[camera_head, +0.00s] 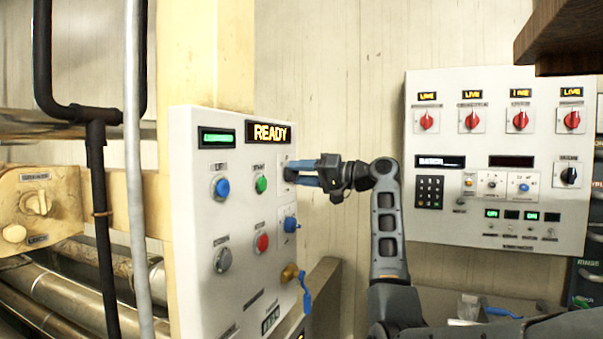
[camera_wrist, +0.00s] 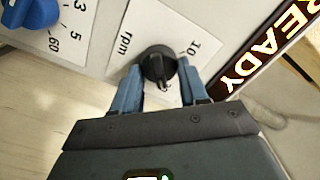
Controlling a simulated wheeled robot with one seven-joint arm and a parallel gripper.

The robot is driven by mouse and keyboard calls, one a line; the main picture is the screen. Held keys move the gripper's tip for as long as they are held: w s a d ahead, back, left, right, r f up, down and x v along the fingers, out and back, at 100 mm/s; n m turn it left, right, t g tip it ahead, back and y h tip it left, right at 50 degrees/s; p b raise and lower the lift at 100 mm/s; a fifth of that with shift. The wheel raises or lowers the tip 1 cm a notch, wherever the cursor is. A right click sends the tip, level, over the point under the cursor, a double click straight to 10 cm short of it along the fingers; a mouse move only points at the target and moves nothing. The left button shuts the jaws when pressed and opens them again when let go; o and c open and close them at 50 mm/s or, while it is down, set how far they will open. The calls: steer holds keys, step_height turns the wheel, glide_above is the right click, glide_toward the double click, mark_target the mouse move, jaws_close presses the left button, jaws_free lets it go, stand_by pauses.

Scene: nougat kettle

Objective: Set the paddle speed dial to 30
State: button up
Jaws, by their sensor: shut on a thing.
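The rpm dial is a black knob (camera_wrist: 158,62) on a white plate (camera_wrist: 150,24) in the wrist view. The plate shows "rpm" and a 10 mark; other scale marks are hidden behind my gripper, and I cannot read the setting. My gripper (camera_wrist: 160,72) has its two blue fingers on either side of the knob, shut on it. In the head view my gripper (camera_head: 296,173) reaches from the right to the panel's right side, and its fingers cover the knob.
The white control panel (camera_head: 190,290) has a READY display (camera_head: 269,133), several buttons and a blue dial (camera_head: 290,224) below my gripper, also in the wrist view (camera_wrist: 33,12). A second panel (camera_head: 425,230) with red switches stands right.

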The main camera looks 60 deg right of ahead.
steer(key=o, duration=1)
steer(key=shift+s+d+b, duration=0.2)
steer(key=shift+s+b, duration=0.3)
steer(key=shift+s, duration=1.45)
steer(key=shift+s+d+b, duration=0.15)
steer(key=shift+s+b, duration=0.35)
steer(key=shift+s, duration=1.45)
